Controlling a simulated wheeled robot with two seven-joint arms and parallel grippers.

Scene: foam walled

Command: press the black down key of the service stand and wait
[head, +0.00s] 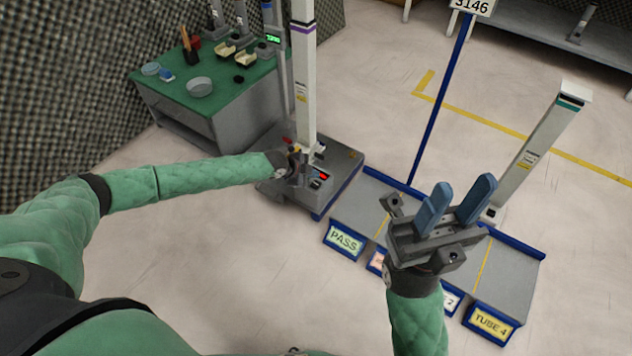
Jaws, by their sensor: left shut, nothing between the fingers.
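The service stand (304,95) is a white column with a purple band on a low grey base. A small control panel with a lit red display (323,175) sits at the column's foot. My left gripper (296,158) is shut and empty, close against the column's foot and just left of the display. I cannot make out the black down key; the gripper and small dark parts crowd that spot, so I cannot tell whether the fingers touch it. My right gripper (462,193) is open and empty, its blue fingers apart, raised in front of the trays.
A green-topped bench (190,98) with dishes and small tools stands at the back left. Blue-edged trays labelled PASS (343,240) and TUBE 4 (490,323) lie right of the stand. Floor in front is clear.

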